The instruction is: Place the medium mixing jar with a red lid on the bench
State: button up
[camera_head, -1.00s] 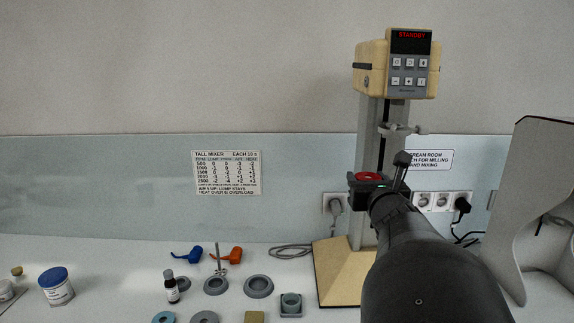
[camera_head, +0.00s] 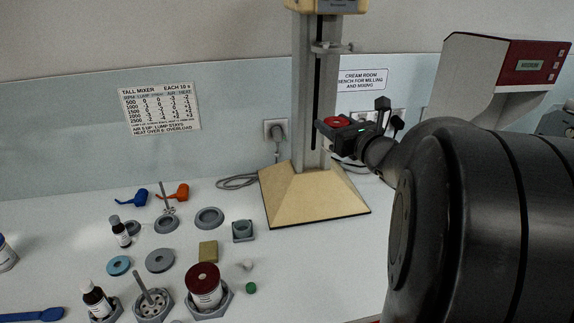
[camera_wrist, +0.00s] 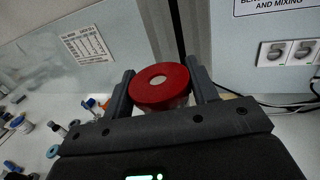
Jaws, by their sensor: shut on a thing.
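The mixing jar with a red lid (camera_wrist: 158,86) is between the two dark fingers of my gripper (camera_wrist: 162,98) in the wrist view. Its lid is bright red with a pale round centre, and the jar's body is mostly hidden below the lid. In the head view the lid (camera_head: 337,122) shows small at the end of my gripper (camera_head: 340,128), in front of the tall mixer's column. The jar is held above the bench (camera_head: 210,255). My gripper is shut on it.
The tall mixer (camera_head: 315,195) stands behind. Another jar with a dark red lid (camera_head: 203,277) sits in a grey holder at the front. Rings, bottles and a yellow block (camera_head: 208,250) crowd the left. Bare bench lies right of the small green cap (camera_head: 250,288).

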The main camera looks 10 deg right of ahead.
jog(key=s+d+f+n+g+y, duration=0.45)
jog(key=s+f, duration=0.35)
jog(key=s, duration=0.3)
jog(key=s+d+f+n+g+y, duration=0.35)
jog(key=s+f+y, duration=0.35)
jog(key=s, duration=0.4)
jog(key=shift+h, duration=0.55)
jog(key=shift+w+a+f, duration=1.35)
jog(key=shift+a+f, duration=0.15)
jog(key=shift+f, duration=0.4)
jog(key=shift+w+a+f, duration=1.35)
jog(key=shift+a+f, duration=0.1)
jog(key=shift+f, duration=0.45)
jog(key=shift+w+a+f, duration=1.35)
jog(key=shift+a+f, duration=0.15)
jog(key=shift+f, duration=0.4)
jog(key=shift+f, duration=0.1)
jog(key=o, duration=1)
jog(key=shift+o, duration=0.2)
